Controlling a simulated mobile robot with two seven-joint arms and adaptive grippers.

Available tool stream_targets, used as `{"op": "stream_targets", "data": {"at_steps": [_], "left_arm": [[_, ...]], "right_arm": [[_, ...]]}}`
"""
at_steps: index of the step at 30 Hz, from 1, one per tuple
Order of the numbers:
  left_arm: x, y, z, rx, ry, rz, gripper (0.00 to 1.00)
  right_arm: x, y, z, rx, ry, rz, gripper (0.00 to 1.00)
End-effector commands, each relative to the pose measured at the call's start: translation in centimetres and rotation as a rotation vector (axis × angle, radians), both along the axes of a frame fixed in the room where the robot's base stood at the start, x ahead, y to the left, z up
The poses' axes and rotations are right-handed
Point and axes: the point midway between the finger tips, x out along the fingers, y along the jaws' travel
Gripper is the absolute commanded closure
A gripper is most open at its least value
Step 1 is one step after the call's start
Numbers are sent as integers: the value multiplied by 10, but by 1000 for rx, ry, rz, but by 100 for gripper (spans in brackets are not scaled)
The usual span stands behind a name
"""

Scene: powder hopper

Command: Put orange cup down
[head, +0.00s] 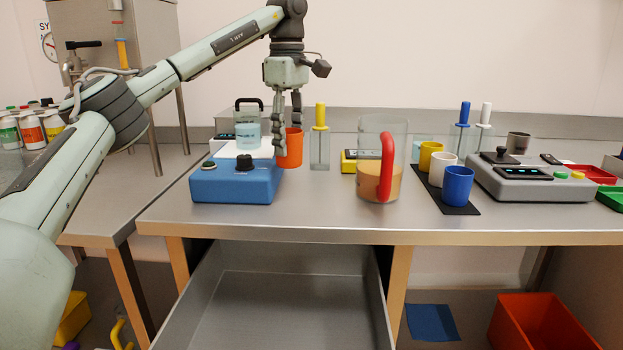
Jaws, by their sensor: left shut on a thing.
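The orange cup (291,150) is upright, just right of the blue device with a white top plate. My left gripper (288,145) points down and is shut on the cup, with its fingers at the cup's left side and rim. The cup's base appears to be above the table top, but I cannot tell the exact gap. The steel table (330,214) lies below it. My right gripper is not in view.
Yellow, white and blue cups (457,186) stand on a black mat (463,208). An open drawer (280,275) is below.

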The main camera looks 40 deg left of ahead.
Motion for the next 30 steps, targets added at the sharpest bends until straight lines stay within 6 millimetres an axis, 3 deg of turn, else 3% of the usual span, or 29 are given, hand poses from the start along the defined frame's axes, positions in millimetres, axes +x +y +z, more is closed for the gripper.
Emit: {"op": "stream_targets", "data": {"at_steps": [3,9,14,21,30], "left_arm": [[3,-26,-17,2,1,-4,73],[7,-48,-29,1,0,0,73],[7,-51,-39,1,1,1,73],[7,-50,-70,-1,2,1,73],[7,-51,-73,-1,1,1,73]], "right_arm": [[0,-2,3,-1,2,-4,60],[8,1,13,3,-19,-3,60],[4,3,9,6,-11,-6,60],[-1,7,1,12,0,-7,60],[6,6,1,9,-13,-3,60]]}}
